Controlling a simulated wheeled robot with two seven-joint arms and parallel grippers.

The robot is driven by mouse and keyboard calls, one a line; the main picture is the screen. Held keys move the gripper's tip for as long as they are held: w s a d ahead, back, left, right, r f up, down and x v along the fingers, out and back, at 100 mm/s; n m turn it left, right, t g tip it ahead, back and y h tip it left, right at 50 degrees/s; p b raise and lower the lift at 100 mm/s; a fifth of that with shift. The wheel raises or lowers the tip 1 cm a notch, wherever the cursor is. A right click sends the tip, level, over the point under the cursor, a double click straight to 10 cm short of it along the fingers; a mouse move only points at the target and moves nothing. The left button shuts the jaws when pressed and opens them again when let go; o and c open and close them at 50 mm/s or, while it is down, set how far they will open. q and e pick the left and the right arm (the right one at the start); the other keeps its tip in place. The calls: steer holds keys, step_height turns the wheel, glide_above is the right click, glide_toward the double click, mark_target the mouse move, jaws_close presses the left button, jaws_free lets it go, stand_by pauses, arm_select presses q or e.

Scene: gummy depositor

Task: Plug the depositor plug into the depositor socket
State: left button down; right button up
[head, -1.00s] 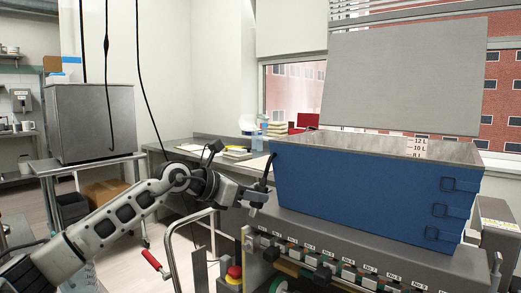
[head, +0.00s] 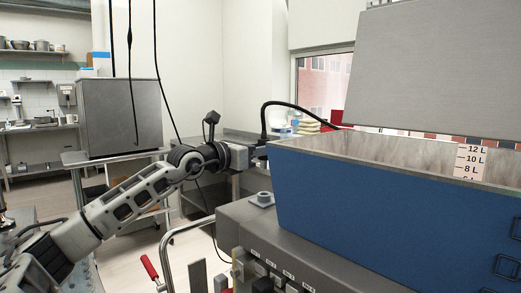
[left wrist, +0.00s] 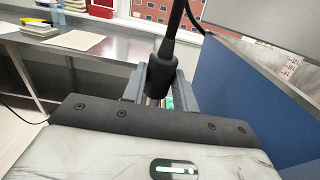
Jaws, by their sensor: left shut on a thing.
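The black depositor plug (left wrist: 160,76) stands upright between the fingers of my left gripper (left wrist: 158,92), which is shut on it. Its black cable (head: 295,104) rises from the plug and arcs right behind the blue hopper. In the head view my left gripper (head: 258,152) is level with the hopper's rim, just left of its near-left corner. A round grey raised fitting (head: 262,199), which looks like the depositor socket, sits on the machine's grey top below the gripper, apart from the plug. The plug's lower end is hidden by the gripper. My right gripper is out of view.
The blue hopper (head: 360,213) stands close on the right, with a raised grey panel (head: 430,70) behind it. A metal bench (left wrist: 95,62) lies behind the gripper. A metal box (head: 120,118) stands on a cart at left. Black cables hang there.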

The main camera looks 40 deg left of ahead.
arm_select(q)
steer(key=shift+r, duration=0.15)
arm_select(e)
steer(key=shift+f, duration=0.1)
